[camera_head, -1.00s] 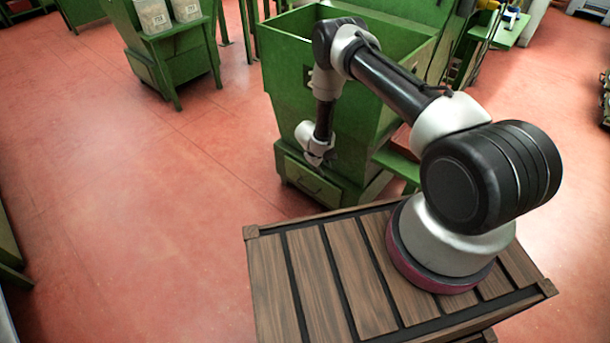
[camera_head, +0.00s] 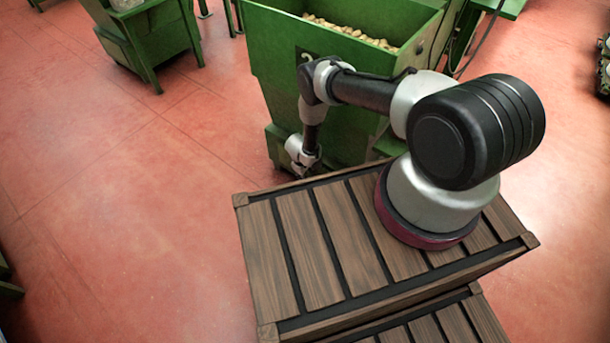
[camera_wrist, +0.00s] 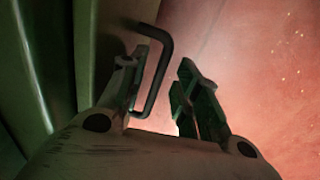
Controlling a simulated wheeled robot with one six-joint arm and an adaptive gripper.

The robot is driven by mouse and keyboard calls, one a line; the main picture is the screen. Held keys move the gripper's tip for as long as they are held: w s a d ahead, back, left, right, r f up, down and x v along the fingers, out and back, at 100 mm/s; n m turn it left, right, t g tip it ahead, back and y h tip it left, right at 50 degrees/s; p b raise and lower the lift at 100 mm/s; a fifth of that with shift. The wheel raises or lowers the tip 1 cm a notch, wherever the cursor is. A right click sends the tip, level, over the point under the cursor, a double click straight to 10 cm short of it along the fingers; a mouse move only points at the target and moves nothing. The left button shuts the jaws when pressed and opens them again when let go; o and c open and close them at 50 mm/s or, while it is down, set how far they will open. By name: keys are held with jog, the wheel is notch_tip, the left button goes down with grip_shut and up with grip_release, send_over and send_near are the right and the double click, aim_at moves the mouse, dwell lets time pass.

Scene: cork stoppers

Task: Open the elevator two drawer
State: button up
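The green elevator bin (camera_head: 350,110) stands ahead of me, with a dark label showing part of a "2" and corks (camera_head: 350,30) inside. Its low drawer (camera_head: 277,148) is mostly hidden behind my arm and the wooden platform edge. My gripper (camera_head: 303,172) is down at the drawer front. In the wrist view, the dark bent drawer handle (camera_wrist: 165,62) stands out from the green front (camera_wrist: 85,45). My gripper (camera_wrist: 160,90) is open there, its fingers apart, with the handle bar between them, nearer the left finger. I cannot tell whether they touch.
Another green bin (camera_head: 150,35) on legs stands at the back left. A green ledge (camera_head: 390,145) juts out at the bin's right side. The red floor (camera_head: 110,200) to the left is clear.

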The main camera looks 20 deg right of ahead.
jog(key=shift+d+f, duration=0.1)
jog(key=shift+f, duration=0.2)
grip_shut()
jog(key=s+a, duration=0.6)
jog(key=a, duration=0.3)
jog(key=s+a, duration=0.7)
jog(key=a, duration=0.2)
jog(key=shift+s+a, duration=0.3)
jog(key=shift+a, duration=0.05)
grip_release()
